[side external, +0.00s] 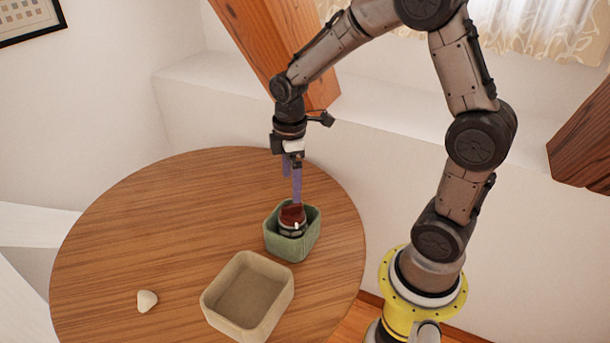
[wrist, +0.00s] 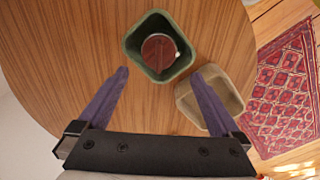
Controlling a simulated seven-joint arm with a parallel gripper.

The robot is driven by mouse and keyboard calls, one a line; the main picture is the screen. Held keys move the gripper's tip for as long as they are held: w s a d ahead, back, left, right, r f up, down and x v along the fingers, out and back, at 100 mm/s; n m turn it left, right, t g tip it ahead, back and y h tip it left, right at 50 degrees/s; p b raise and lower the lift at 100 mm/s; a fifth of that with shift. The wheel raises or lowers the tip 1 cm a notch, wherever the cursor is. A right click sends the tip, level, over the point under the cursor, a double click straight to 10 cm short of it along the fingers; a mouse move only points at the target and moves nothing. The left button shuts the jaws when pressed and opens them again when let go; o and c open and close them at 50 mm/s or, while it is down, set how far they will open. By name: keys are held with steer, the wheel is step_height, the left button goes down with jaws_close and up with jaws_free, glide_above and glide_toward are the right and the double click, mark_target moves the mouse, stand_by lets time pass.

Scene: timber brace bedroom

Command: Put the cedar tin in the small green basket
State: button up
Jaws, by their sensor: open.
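The cedar tin (side external: 292,217), with a reddish-brown top, sits inside the small green basket (side external: 275,241). In the wrist view the round tin (wrist: 159,52) is within the walls of the green basket (wrist: 133,42). Its lower part is hidden by the basket. My gripper (side external: 292,184) is above the basket, its purple fingers pointing down. In the wrist view my gripper (wrist: 159,72) has its fingers wide apart with nothing between them, and the tin lies beyond the fingertips. In the side view one finger overlaps the tin's top edge; I cannot tell from it whether they touch.
A larger beige basket (side external: 211,300), empty, stands close to the green one, also partly seen in the wrist view (wrist: 237,100). A small pale stone-like object (side external: 147,300) lies at the table's front left. The round wooden table (side external: 150,220) is otherwise clear.

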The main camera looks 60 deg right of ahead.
steer(key=s+a+r+m+t, duration=0.2)
steer(key=s+a+r+m, duration=0.1)
steer(key=s+r, duration=0.3)
steer(key=s+a+r+m+t, duration=0.3)
steer(key=s+r+m, duration=0.2)
steer(key=s, duration=0.5)
step_height(320, 180, up, 2)
steer(key=shift+s+r+m, duration=0.1)
steer(key=shift+s+m, duration=0.15)
steer(key=shift+m, duration=0.15)
